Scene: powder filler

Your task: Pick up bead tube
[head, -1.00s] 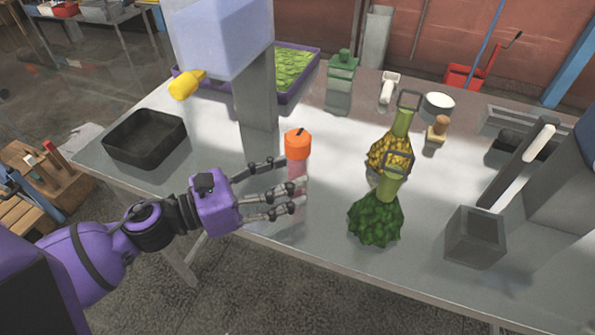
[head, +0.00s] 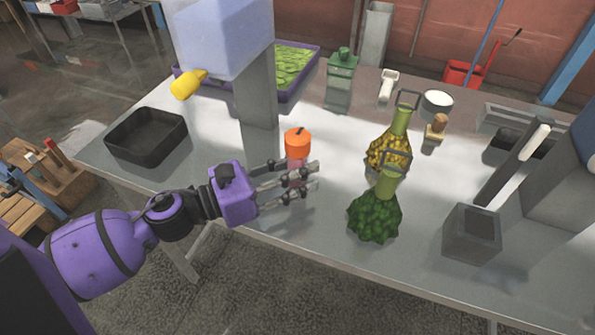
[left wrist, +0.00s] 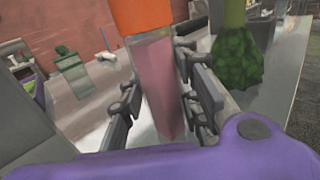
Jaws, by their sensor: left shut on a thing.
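The bead tube (head: 298,145) has an orange cap and a pinkish clear body. It stands upright near the front of the table, left of the green flask. My left gripper (head: 300,180) reaches in from the left with its fingers around the tube's body, below the cap. In the left wrist view the tube (left wrist: 158,85) stands between the fingers of my left gripper (left wrist: 165,100), which is shut on it. The fingers hide much of the tube's lower part in the head view. My right gripper is not in view.
A green flask (head: 375,218) and a yellow flask (head: 388,152) stand right of the tube. A dispenser with a yellow nozzle (head: 187,85) rises behind it. A black tray (head: 146,138) lies at the left, a grey box (head: 471,235) at the right.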

